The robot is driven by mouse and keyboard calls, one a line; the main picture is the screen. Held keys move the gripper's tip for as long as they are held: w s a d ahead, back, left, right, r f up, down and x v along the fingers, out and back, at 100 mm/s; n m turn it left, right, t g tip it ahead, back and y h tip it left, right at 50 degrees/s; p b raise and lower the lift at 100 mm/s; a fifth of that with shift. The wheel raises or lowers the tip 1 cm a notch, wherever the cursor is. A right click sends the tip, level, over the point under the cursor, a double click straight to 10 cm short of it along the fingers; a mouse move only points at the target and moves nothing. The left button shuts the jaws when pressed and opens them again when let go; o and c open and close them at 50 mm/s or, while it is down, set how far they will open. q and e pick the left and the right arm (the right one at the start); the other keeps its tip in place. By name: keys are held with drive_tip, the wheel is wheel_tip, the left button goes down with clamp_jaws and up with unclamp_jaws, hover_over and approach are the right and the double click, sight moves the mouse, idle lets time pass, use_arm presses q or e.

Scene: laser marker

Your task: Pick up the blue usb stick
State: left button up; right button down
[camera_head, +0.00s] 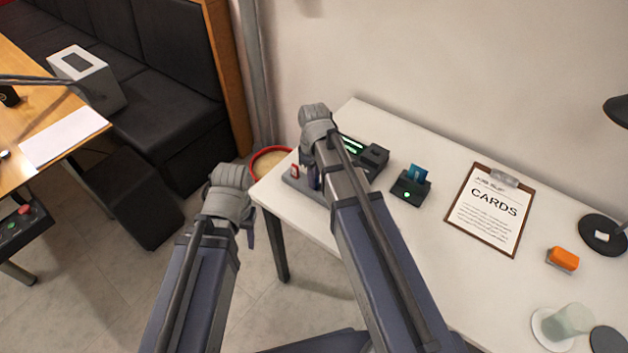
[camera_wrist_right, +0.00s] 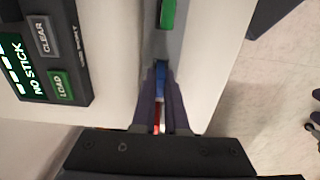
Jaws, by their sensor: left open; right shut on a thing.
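The blue usb stick (camera_wrist_right: 161,78) is between the fingers of my right gripper (camera_wrist_right: 161,88) in the right wrist view, and the gripper is shut on it. It stands over a grey holder strip (camera_wrist_right: 176,45), between a green stick (camera_wrist_right: 168,14) and a red stick (camera_wrist_right: 157,116). I cannot tell if it is clear of the holder. In the head view my right arm hides the blue stick; the red stick (camera_head: 294,171) shows beside it. My left gripper (camera_head: 249,237) is open and empty, low left of the white table.
A dark device reading "NO STICK" (camera_wrist_right: 22,75) has CLEAR and LOAD buttons. On the white table (camera_head: 420,260) are a small black reader (camera_head: 410,189) with a blue card, a clipboard (camera_head: 489,210), an orange block (camera_head: 563,259) and a glass (camera_head: 568,322). A red-rimmed bin (camera_head: 270,152) stands behind.

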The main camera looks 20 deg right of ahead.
drive_tip(key=shift+r+p, duration=5)
wheel_tip(320, 180, up, 2)
drive_tip(key=shift+r+p, duration=0.1)
drive_tip(key=shift+p, duration=0.95)
drive_tip(key=w+d, duration=0.3)
drive_tip(key=d, duration=0.7)
drive_tip(key=shift+d, duration=0.35)
drive_tip(key=shift+d, duration=0.1)
drive_tip(key=w+d, duration=0.3)
drive_tip(key=d, duration=0.7)
drive_tip(key=shift+d, duration=0.25)
